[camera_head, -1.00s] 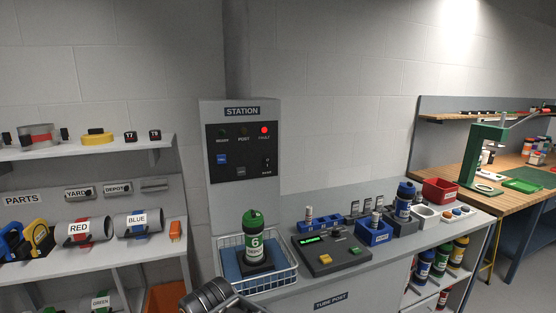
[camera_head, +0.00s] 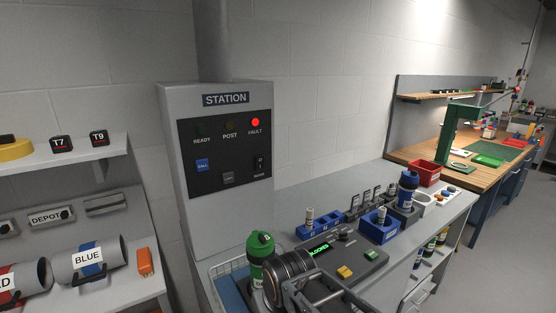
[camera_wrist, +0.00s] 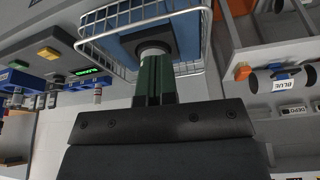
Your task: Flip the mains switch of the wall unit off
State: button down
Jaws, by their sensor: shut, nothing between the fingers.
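The wall unit, a grey STATION box (camera_head: 226,99), stands left of centre in the head view. Its mains switch (camera_head: 260,163) is a small dark rocker at the lower right of the black panel, under the lit red FAULT lamp (camera_head: 255,122). The switch is unobstructed, but its position is too small to tell. My gripper is out of clear sight in the head view; my arm shows at the bottom, below and right of the panel. The switch is not in the wrist view.
A green canister (camera_head: 260,245) stands in a wire basket (camera_head: 215,270) below the panel, partly behind my arm. A console (camera_head: 348,262) and blue tube racks (camera_head: 377,231) stand on the counter to the right. The space before the panel is clear.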

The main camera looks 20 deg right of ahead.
jog(key=shift+s+a, duration=0.1)
jog(key=w+d+n+t+h+b, duration=0.1)
jog(key=w+d+n+t+h, duration=0.35)
jog(key=w+d, duration=1.35)
jog(key=w+a+r+n+t+y, duration=0.2)
jog(key=w+r+n+t+y, duration=0.5)
jog(key=r+n+t, duration=0.4)
notch_tip(320, 180, up, 3)
jog(key=w+n, duration=0.1)
jog(key=n, duration=0.3)
